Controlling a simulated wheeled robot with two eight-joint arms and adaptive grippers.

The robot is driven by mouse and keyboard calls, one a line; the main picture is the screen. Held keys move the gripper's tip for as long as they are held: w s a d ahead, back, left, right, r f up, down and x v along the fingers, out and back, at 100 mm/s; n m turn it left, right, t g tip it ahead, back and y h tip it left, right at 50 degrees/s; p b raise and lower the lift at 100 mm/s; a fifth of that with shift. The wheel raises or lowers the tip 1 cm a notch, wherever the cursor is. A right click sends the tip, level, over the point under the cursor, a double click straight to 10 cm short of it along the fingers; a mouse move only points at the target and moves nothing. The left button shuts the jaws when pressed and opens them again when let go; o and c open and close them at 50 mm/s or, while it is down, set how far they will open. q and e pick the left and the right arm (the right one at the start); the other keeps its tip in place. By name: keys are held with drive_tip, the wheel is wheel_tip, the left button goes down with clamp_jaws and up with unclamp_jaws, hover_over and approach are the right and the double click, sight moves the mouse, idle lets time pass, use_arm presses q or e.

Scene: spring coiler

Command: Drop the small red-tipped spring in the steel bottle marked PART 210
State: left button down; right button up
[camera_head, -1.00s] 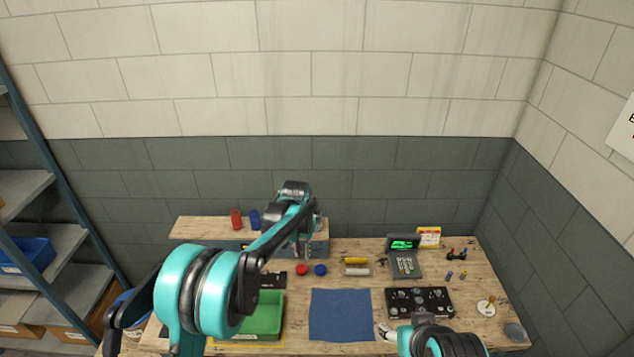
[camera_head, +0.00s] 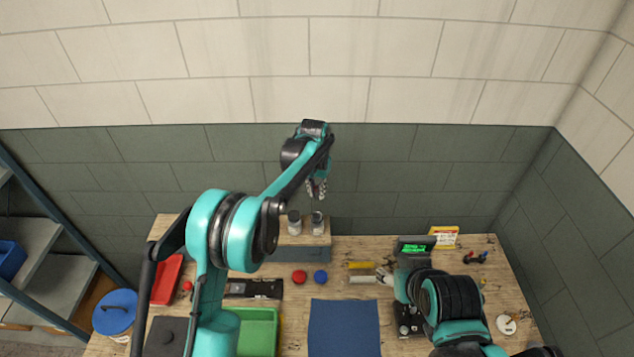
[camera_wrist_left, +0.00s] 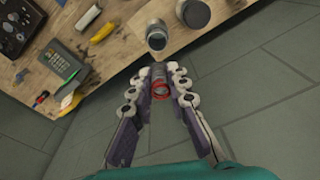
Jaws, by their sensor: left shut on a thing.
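My left gripper (camera_head: 317,188) is raised above the back shelf, near the two steel bottles. In the left wrist view it is shut on the small spring (camera_wrist_left: 160,88), whose red ring shows between the fingertips (camera_wrist_left: 160,82). Two steel bottles with dark tops, a left one (camera_head: 294,223) and a right one (camera_head: 317,223), stand side by side on the shelf. In the left wrist view, one bottle (camera_wrist_left: 156,38) is just beyond the spring. No PART 210 mark is readable. My right gripper (camera_head: 385,276) is low over the bench; its fingers are too small to judge.
The grey-fronted shelf (camera_head: 302,254) stands at the back of the bench. Red (camera_head: 299,277) and blue (camera_head: 320,276) round pieces lie before it.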

use_arm(q)
drive_tip(key=shift+s+f, duration=0.15)
drive_tip(key=shift+f, duration=0.35)
wheel_tip(320, 180, down, 7)
drive_tip(key=b, duration=0.3)
drive_tip(key=shift+f+b, duration=0.15)
drive_tip(key=shift+b, duration=0.2)
drive_tip(key=c, duration=1.4)
unclamp_jaws()
wheel_tip(320, 180, up, 7)
drive_tip(key=p, duration=0.3)
